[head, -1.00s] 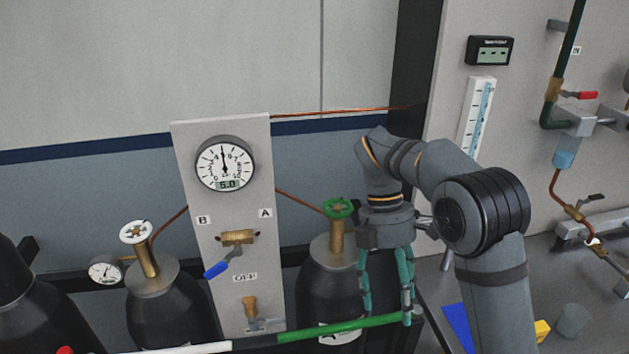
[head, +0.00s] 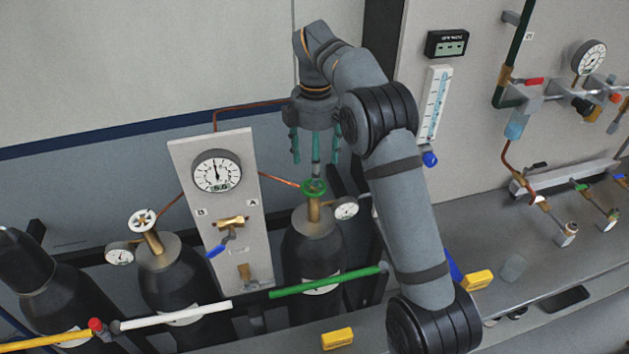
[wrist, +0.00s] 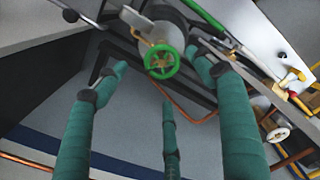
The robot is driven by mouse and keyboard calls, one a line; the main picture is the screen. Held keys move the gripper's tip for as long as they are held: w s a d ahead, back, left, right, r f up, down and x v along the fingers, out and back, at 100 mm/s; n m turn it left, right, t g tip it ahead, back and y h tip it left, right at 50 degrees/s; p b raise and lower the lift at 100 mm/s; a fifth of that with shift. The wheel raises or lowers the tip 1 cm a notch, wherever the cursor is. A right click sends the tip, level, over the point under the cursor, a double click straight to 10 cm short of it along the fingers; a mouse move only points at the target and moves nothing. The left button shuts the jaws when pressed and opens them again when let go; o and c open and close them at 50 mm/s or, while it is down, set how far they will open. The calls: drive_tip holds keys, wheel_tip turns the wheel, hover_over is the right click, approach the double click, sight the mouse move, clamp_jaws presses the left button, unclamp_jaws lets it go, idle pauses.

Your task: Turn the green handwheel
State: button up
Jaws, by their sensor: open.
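The green handwheel (head: 314,187) sits on the brass valve of the right black gas cylinder (head: 313,258). My gripper (head: 315,168) is above it, pointing down, with its teal fingers spread and empty. In the wrist view the green handwheel (wrist: 162,61) shows beyond the fingertips, between the two outer fingers of my gripper (wrist: 163,85). The third finger points up the picture just below the wheel. I see no clear contact with the wheel.
A gauge panel (head: 240,205) stands left of the cylinder, and a small gauge (head: 346,208) sits right of the valve. A second cylinder with a white handwheel (head: 142,220) is further left. A green bar (head: 325,283) crosses in front. Open air lies above the wheel.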

wheel_tip(320, 180, down, 6)
drive_tip(key=shift+c, duration=1.4)
drive_tip(key=c, duration=0.7)
drive_tip(key=shift+c, duration=0.7)
